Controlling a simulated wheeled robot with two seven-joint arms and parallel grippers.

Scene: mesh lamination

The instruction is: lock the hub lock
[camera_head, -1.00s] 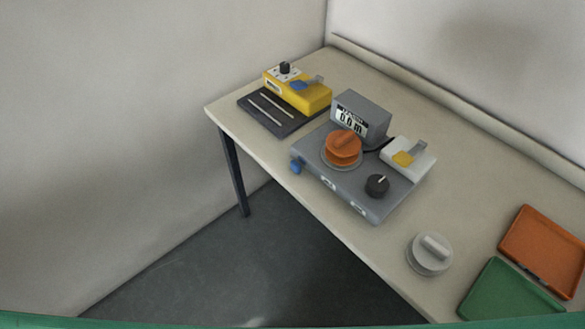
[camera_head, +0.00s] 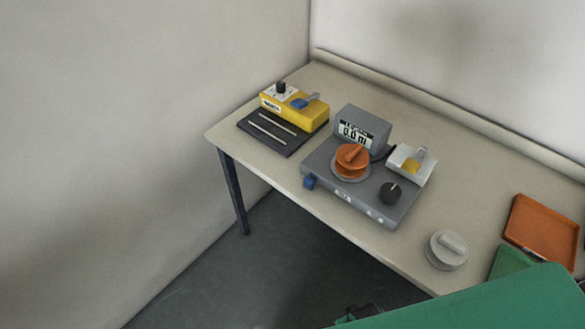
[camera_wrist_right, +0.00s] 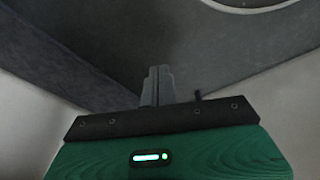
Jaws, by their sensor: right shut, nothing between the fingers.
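The grey machine (camera_head: 325,187) with a small display (camera_head: 355,132) stands on the table. On its top is an orange hub piece (camera_head: 352,160) with a raised bar-shaped grip, seated on a round grey disc. A black knob (camera_head: 391,193) is at its front right, and a blue knob (camera_head: 309,183) sticks out at its left side. I cannot tell the lock's state. My right gripper (camera_wrist_right: 157,85) is shut and empty in the wrist view, over the dark floor. In the head view its dark end (camera_head: 362,314) shows at the bottom edge, below the table. My left gripper is out of view.
A yellow box (camera_head: 294,107) stands behind a dark mat (camera_head: 285,143) with two thin rods. A white block (camera_head: 411,167) stands at the machine's right. A loose grey capped disc (camera_head: 447,250) is near the front edge. Orange (camera_head: 540,233) and green (camera_head: 512,260) trays lie right.

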